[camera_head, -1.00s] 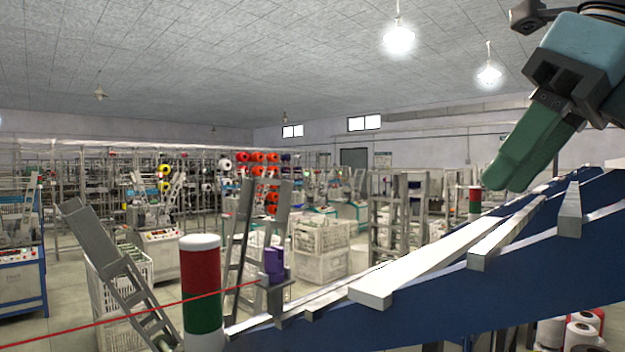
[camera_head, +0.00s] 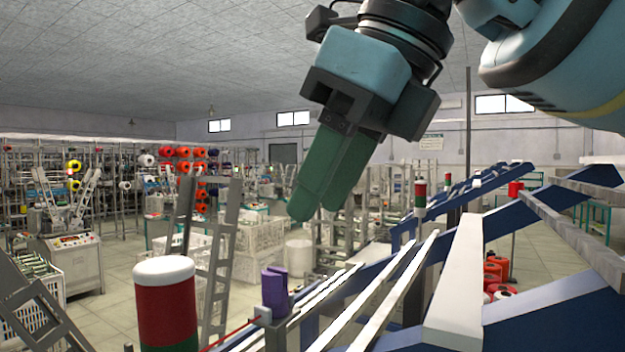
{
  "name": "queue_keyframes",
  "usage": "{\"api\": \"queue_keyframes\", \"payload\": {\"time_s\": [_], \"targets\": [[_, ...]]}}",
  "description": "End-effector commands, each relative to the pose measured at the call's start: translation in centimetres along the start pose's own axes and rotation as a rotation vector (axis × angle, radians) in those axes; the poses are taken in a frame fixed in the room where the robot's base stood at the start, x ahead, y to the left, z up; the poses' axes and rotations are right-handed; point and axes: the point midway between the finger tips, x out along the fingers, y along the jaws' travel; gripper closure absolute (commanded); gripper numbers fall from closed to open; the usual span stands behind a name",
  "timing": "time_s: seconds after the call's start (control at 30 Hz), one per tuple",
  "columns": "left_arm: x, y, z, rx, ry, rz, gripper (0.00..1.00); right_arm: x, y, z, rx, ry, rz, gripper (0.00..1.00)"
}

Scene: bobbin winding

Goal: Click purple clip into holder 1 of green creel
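A purple clip (camera_head: 275,290) stands upright at the near left end of a blue frame with long pale bars. A small grey block (camera_head: 263,315) sits at its base, and a red thread runs off from there to the lower left. My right gripper (camera_head: 315,213) hangs in the upper middle, its green fingers pointing down and left, above and apart from the clip. The fingers overlap in this view, so I cannot tell whether they are open; nothing shows at their tips. My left gripper is out of view. I cannot make out a green creel or which holder is number 1.
A white, red and green post (camera_head: 166,310) stands at the front left, beside the clip. Pale bars (camera_head: 455,265) on the blue frame fill the lower right. White crates (camera_head: 257,255) and a grey ladder-like frame (camera_head: 222,235) stand behind. Some floor is clear at left.

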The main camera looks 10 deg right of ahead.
Motion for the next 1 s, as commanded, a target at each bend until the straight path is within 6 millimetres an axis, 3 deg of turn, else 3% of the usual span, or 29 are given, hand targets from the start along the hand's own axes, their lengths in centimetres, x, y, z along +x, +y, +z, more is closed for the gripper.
{"api": "queue_keyframes", "payload": {"time_s": [0.27, 1.0], "targets": [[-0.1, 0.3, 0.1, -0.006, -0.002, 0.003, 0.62, 1.2, 0.0, 0.0, 0.000, 0.002, -0.001, 0.62], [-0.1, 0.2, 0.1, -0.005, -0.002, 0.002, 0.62, 8.5, 0.0, 0.0, 0.000, 0.001, 0.001, 0.62]]}}
